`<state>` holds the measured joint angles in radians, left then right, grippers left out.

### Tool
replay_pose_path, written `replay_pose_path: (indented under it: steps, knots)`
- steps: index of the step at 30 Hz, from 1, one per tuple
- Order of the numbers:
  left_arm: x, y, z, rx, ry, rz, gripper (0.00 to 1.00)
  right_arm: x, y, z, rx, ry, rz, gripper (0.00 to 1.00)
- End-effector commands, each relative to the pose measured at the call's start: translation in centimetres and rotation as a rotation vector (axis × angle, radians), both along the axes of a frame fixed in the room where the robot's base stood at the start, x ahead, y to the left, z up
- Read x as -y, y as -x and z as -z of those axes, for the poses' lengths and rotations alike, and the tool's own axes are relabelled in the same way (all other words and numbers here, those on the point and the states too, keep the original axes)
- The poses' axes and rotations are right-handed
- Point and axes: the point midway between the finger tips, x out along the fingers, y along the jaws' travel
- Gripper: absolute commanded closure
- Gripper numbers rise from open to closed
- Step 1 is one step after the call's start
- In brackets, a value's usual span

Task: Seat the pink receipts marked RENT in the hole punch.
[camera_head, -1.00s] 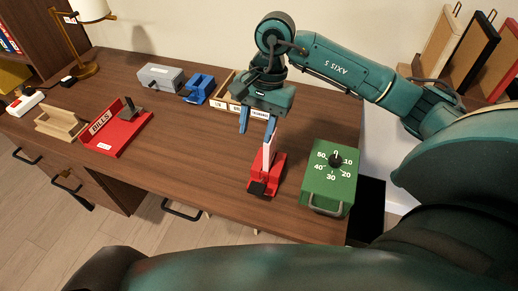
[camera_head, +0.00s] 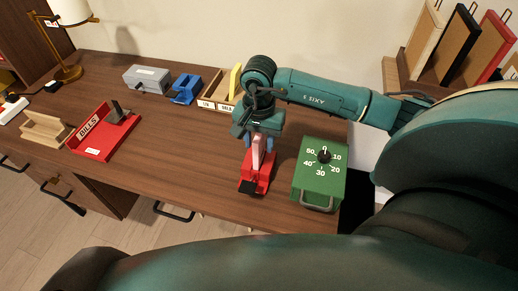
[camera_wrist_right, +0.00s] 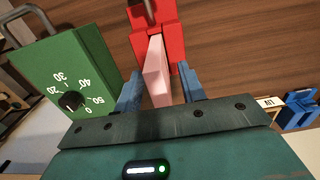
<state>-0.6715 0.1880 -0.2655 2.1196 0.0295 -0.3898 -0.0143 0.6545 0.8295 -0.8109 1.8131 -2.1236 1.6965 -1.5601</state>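The pink receipts (camera_head: 257,152) stand upright as a thin stack at the red hole punch (camera_head: 247,187). In the right wrist view the pink receipts (camera_wrist_right: 156,72) reach into the red punch (camera_wrist_right: 177,42); how deep they sit is hidden. No RENT mark is readable. My right gripper (camera_head: 259,141) is just above the punch, around the upper part of the stack. In the wrist view its blue fingers (camera_wrist_right: 159,92) are apart, one on each side of the receipts, with gaps showing. My left gripper is not in view.
A green timer box (camera_head: 319,172) stands right of the punch. A divided wooden tray (camera_head: 208,103) with a yellow stack (camera_head: 235,80), a blue punch (camera_head: 184,89) and a grey box (camera_head: 146,79) stand behind. A red BILLS tray (camera_head: 105,134) is left. Desk between is clear.

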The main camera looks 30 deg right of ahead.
Motion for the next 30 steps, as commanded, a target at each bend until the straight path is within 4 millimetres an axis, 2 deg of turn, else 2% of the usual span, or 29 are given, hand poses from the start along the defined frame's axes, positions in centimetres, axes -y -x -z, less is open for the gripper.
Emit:
replay_pose_path:
  steps: [5,13,27,30]
  knots:
    - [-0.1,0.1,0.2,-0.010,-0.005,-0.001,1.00,0.0,0.0,1.9,0.000,-0.001,0.000,0.60]
    - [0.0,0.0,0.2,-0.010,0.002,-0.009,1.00,0.0,0.0,2.1,0.002,-0.001,0.000,0.61]
    - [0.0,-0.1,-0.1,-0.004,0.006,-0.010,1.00,0.0,0.0,2.1,0.002,-0.001,0.000,0.99]
    - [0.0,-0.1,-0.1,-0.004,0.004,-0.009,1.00,0.0,0.0,2.1,0.002,-0.001,0.000,1.00]
